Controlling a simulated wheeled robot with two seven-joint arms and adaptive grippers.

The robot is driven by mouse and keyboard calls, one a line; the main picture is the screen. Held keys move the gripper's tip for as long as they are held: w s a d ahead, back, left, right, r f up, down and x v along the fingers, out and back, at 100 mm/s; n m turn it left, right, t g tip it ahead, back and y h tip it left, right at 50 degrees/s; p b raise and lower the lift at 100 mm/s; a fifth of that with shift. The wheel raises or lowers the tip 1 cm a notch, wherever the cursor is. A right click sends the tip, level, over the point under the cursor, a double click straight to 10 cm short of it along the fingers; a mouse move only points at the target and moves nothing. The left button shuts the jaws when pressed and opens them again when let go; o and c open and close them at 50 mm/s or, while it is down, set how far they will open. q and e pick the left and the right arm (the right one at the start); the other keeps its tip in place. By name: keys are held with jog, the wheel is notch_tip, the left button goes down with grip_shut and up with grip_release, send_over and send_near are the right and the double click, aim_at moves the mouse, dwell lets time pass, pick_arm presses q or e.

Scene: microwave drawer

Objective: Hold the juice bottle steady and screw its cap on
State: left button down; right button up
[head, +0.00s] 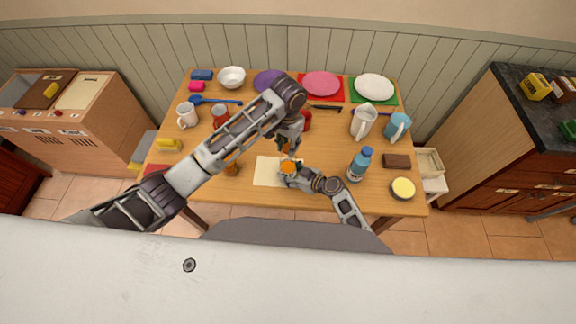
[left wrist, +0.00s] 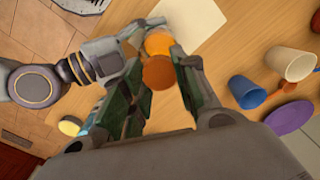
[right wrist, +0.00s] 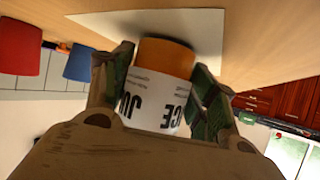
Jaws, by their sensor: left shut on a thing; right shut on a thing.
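The juice bottle (head: 288,168) is orange with a white label and stands upright on or just above a pale mat (head: 264,172). My right gripper (head: 292,172) is shut around its sides; the right wrist view shows the upside-down label (right wrist: 155,97) between the fingers. My left gripper (head: 286,150) is above and behind the bottle, pointing down. In the left wrist view an orange round cap (left wrist: 158,72) sits between its fingers, with the bottle's orange top (left wrist: 158,42) beyond it. The two overlap in that view; I cannot tell the gap between them.
A blue-capped bottle (head: 361,164), a brown block (head: 396,161) and a yellow-topped round tub (head: 403,188) stand at the right. Mugs (head: 187,115) and plates (head: 322,83) fill the left and back. My left arm crosses over the table's left half.

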pick_arm(q)
jog(key=shift+w+m, duration=0.1)
jog(key=shift+m, duration=2)
jog(key=shift+m, duration=0.5)
jog(key=shift+m, duration=2)
jog(key=c, duration=1.1)
grip_release()
jog(key=shift+c, duration=0.2)
